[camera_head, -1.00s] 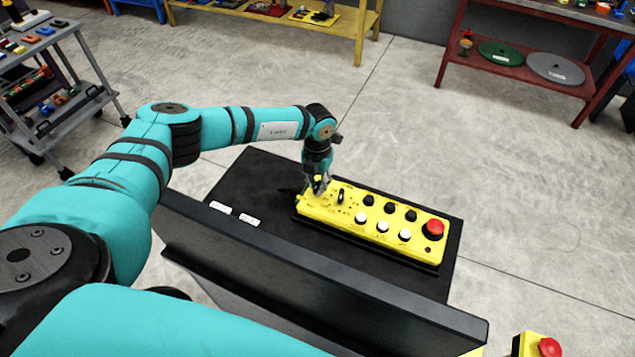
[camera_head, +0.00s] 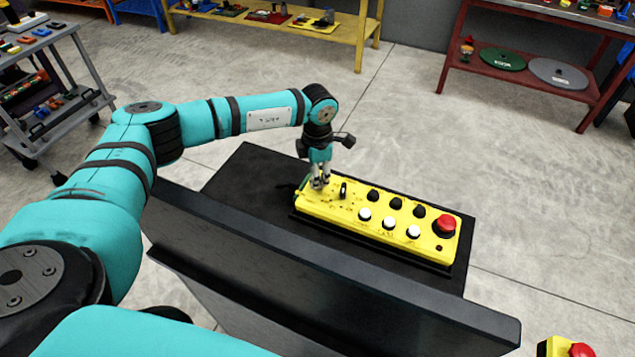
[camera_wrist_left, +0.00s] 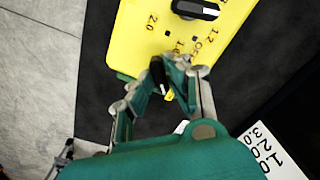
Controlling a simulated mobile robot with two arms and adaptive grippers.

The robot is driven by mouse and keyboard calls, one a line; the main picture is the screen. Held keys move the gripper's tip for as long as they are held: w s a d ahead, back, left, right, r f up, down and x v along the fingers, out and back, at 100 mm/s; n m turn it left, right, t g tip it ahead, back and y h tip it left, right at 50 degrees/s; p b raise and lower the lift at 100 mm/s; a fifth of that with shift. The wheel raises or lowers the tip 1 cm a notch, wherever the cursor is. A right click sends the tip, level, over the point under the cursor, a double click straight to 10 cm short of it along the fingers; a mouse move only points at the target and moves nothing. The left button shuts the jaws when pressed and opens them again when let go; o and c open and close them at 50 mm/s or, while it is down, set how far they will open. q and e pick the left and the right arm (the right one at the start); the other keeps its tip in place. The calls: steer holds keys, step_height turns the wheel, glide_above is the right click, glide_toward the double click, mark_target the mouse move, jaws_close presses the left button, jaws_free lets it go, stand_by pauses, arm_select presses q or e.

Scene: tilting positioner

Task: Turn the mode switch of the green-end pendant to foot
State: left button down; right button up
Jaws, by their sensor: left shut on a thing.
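The yellow pendant (camera_head: 378,229) lies on a black stand, with a little green showing at its left end (camera_head: 301,184). My left gripper (camera_head: 320,182) is over that end, pointing down. In the left wrist view, the gripper (camera_wrist_left: 174,78) is shut on a small black switch knob (camera_wrist_left: 158,80) near the pendant's end edge. The fingers hide most of this knob and its markings, so its setting cannot be read. Another black selector knob (camera_head: 343,190) stands just right of the gripper; it also shows in the wrist view (camera_wrist_left: 196,9). My right gripper is not in view.
Black and white buttons and a red mushroom button (camera_head: 446,225) fill the rest of the pendant. A dark upright panel (camera_head: 330,265) stands in front of the stand. A second yellow box with a red button (camera_head: 580,351) shows at bottom right.

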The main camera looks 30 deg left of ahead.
arm_select(q)
steer(key=shift+m+b, duration=0.85)
steer(key=shift+m, duration=0.25)
steer(key=shift+r, duration=0.1)
steer(key=shift+w, duration=0.1)
steer(key=c, duration=1.3)
jaws_free()
steer(key=shift+r, duration=0.25)
step_height(320, 180, up, 11)
steer(key=shift+r, duration=0.2)
